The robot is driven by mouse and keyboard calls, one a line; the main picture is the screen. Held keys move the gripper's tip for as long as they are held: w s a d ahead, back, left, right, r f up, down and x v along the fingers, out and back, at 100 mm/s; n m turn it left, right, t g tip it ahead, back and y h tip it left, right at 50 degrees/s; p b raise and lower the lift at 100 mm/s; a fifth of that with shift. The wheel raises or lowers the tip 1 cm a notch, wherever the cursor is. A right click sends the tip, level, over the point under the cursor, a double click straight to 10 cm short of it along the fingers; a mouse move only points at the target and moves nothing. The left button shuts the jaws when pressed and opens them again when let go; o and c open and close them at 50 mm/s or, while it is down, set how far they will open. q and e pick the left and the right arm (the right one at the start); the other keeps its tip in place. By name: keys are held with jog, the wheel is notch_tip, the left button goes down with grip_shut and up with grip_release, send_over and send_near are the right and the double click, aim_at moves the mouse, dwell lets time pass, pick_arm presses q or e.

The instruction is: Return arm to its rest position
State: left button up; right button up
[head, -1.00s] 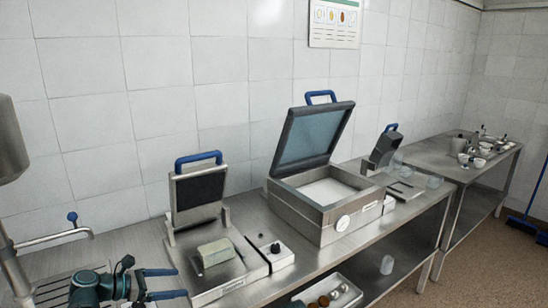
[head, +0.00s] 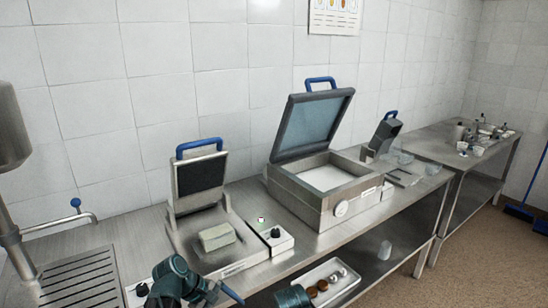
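My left arm, teal and dark, comes in at the bottom edge left of centre. Its gripper (head: 222,291) shows a blue finger pointing right and down, low in front of the small press. The lower part of this gripper is cut off, so its opening cannot be judged. I see nothing held in it. A teal cylindrical part (head: 293,297) of mine shows at the bottom edge, right of that gripper. No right gripper fingers are visible.
On the steel counter (head: 140,232) stand a small open press (head: 200,180) with a pale block (head: 217,237), a knob box (head: 268,235) and a large open-lidded machine (head: 320,190). A tray (head: 345,285) with round items sits below the front edge. A tap (head: 65,220) is left.

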pick_arm(q)
jog(key=s+d+f+m+y, duration=0.1)
jog(key=s+d+m+y, duration=0.2)
jog(key=m, duration=0.5)
jog(key=s+d+f+m+g+y, duration=0.1)
jog(key=s+d+f+m+y, duration=0.1)
jog(key=s+m+y, duration=0.3)
jog(key=s+d+m, duration=0.1)
jog(key=s+m, duration=0.1)
jog(key=shift+s+d+f+m, duration=0.15)
jog(key=shift+s+f+m, duration=0.15)
jog(key=shift+s+m, duration=0.1)
